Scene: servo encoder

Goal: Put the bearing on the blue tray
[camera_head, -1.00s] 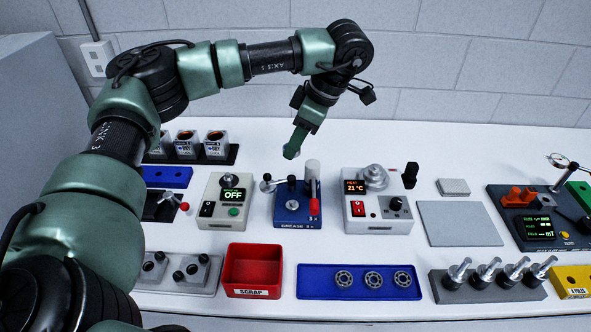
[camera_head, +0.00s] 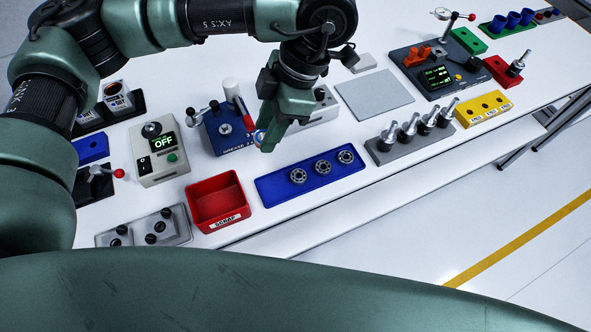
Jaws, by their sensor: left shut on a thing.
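The blue tray (camera_head: 275,192) lies near the front edge of the bench, with three ring-shaped bearings in a row on it: left (camera_head: 298,176), middle (camera_head: 323,167) and right (camera_head: 346,157). My left gripper (camera_head: 266,143) is shut on a small bearing (camera_head: 260,136) and hangs above the bench, behind the tray's left part in the picture. The fingers hide most of the held bearing. My right gripper is out of view.
The red scrap bin (camera_head: 206,211) stands left of the blue tray. The blue grease station (camera_head: 225,133) is just left of my left gripper. A grey block with several upright pins (camera_head: 382,154) is right of the tray.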

